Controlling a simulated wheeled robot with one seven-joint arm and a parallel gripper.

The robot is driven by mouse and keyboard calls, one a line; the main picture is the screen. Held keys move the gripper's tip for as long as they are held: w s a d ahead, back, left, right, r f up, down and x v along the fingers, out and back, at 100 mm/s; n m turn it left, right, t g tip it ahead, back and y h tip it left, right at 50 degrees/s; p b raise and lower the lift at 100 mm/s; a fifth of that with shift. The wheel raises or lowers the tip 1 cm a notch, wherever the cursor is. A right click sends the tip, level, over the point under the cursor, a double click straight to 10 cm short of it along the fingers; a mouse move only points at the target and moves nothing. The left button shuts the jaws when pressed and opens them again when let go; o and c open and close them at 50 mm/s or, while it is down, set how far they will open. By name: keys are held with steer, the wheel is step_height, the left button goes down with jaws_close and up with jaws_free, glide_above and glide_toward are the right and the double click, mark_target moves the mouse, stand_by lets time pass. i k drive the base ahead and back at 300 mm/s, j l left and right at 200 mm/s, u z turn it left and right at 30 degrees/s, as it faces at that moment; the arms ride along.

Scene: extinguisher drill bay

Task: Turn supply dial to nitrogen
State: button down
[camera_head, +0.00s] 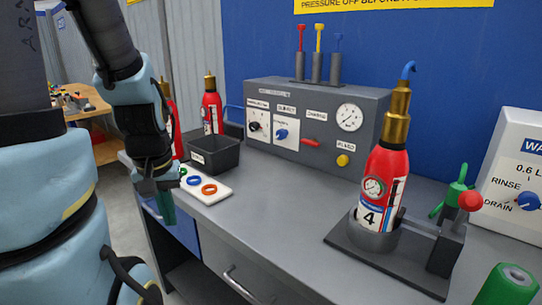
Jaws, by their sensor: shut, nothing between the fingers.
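A grey control panel (320,100) stands at the back of the workbench. On its left part are a black knob (254,127) on a white plate and a blue knob (282,134) on a second white plate. Their labels are too small to read surely, so I cannot tell which is the supply dial or where either points. My gripper (166,213) hangs shut and empty at the left, by the bench's front left edge. It points down, well apart from the panel, to the left of and nearer than both knobs.
A black bin (214,157) and a white tray (206,193) with colored rings lie between my gripper and the panel. A red extinguisher (385,165) marked 4 stands in a grey holder (362,262) at right. The bench top (285,195) before the panel is clear.

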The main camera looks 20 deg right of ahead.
mark_target(281, 134)
steer(key=z, duration=1.5)
steer(key=j+z, duration=0.1)
steer(key=j, duration=0.3)
steer(key=k+j+z, duration=0.1)
steer(key=j, duration=0.25)
steer(key=k+j+z, duration=0.1)
steer(key=j, duration=0.3)
steer(key=k+j+z, duration=0.1)
steer(key=j, duration=0.25)
steer(key=k+j+z, duration=0.1)
steer(key=j, duration=0.3)
